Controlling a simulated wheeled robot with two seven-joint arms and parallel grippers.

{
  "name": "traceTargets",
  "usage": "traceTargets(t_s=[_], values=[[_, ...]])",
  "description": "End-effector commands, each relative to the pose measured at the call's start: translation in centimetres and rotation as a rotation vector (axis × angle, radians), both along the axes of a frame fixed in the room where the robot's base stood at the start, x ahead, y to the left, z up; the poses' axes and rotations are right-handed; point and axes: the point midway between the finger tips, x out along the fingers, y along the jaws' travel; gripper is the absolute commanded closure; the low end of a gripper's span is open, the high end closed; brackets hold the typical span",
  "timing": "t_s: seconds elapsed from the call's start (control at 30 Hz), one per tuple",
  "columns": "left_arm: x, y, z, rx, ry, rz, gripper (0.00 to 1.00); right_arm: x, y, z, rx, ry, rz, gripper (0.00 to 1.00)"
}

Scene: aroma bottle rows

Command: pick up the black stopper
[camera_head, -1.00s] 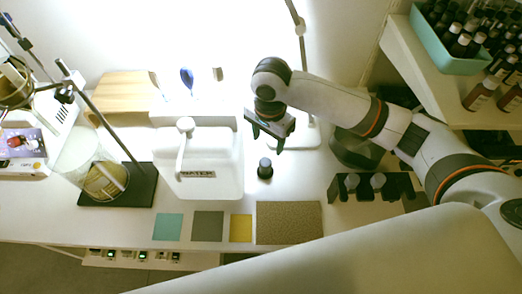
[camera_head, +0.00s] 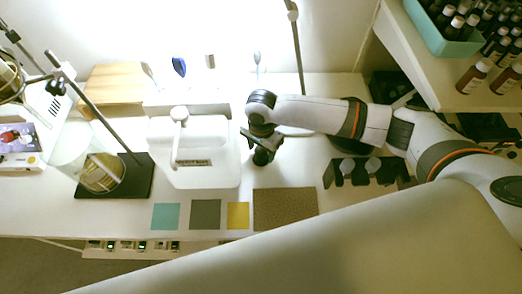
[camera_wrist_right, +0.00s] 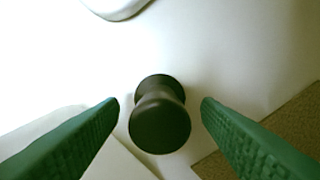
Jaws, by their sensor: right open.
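The black stopper (camera_wrist_right: 160,115) stands upright on the white table, waisted with a round top, between the fingers of my right gripper (camera_wrist_right: 160,108) in the right wrist view. The fingers are open, with a gap on both sides of the stopper. In the head view my right gripper (camera_head: 262,146) is right over the stopper (camera_head: 261,158) and hides part of it. My left gripper is not in view.
A white water tub (camera_head: 205,178) stands just left of the stopper. A brown mat (camera_head: 285,204) lies in front, beside coloured squares. A black rack (camera_head: 362,175) is to the right. A stand with a glass beaker (camera_head: 75,150) is far left.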

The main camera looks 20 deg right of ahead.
Motion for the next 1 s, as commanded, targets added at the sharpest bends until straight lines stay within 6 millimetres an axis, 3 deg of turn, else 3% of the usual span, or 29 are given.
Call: traceTargets(t_s=[0.23,0.5,0.83,1.0], values=[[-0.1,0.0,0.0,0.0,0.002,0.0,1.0,0.0,0.0,-0.2,0.001,-0.001,0.0,0.42],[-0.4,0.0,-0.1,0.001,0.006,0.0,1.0,0.0,0.0,-0.2,0.0,0.0,0.0,0.84],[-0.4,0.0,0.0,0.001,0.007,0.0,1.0,0.0,0.0,0.1,0.001,-0.001,-0.001,0.84],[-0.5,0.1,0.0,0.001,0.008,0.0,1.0,0.1,0.0,1.3,0.002,-0.002,-0.001,0.84]])
